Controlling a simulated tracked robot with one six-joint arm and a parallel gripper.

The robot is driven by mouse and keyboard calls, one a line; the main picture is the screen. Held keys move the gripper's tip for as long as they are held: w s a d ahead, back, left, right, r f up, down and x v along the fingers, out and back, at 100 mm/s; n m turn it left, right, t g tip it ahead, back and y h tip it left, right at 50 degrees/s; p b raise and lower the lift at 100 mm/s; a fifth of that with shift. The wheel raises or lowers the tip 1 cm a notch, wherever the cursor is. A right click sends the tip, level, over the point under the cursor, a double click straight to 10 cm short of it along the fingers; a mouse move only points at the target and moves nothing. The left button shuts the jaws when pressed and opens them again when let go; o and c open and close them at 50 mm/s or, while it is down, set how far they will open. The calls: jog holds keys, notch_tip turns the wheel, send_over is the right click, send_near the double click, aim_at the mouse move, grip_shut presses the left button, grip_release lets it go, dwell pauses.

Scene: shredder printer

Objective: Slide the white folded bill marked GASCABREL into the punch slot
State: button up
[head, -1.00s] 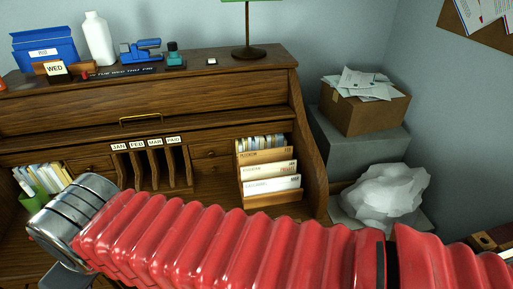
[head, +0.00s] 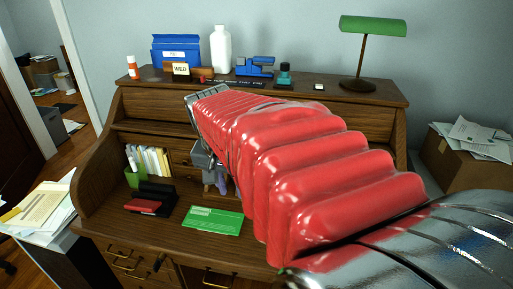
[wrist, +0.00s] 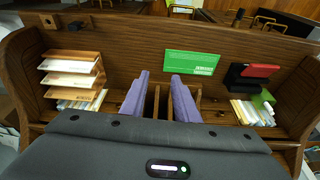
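My gripper (wrist: 160,84) has two purple fingers spread apart with nothing between them in the wrist view. It also shows partly in the head view (head: 219,181), over the desk behind my red arm. A rack at the left of the wrist view holds white and tan folded bills; one white bill (wrist: 73,80) and another (wrist: 72,65) show there. The name GASCABREL is too small to read, so I cannot tell which it marks. A black and red device (head: 152,198), likely the punch, sits on the desktop; it shows in the wrist view (wrist: 250,75). Its slot is not clear.
A green card (head: 213,219) lies on the desktop beside the device. My arm hides the bill rack in the head view.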

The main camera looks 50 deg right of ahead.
jog(key=s+d+f+m+g, duration=0.2)
jog(key=s+d+m, duration=0.3)
jog(key=d, duration=0.5)
jog(key=s+d+f+m+g+y, duration=0.1)
jog(key=s+d+f+m, duration=0.3)
jog(key=d, duration=0.7)
jog(key=s+d+f+m+g, duration=0.3)
jog(key=s+d+m, duration=0.5)
jog(key=d, duration=0.3)
jog(key=shift+d+f+y, duration=0.15)
jog(key=shift+f+y, duration=0.25)
jog(key=shift+f, duration=0.05)
jog(key=shift+f, duration=0.1)
jog(key=x, duration=1.3)
jog(key=shift+s+f, duration=0.2)
jog(key=shift+f, duration=0.05)
jog(key=shift+c, duration=0.7)
grip_shut()
jog(key=shift+r, duration=0.25)
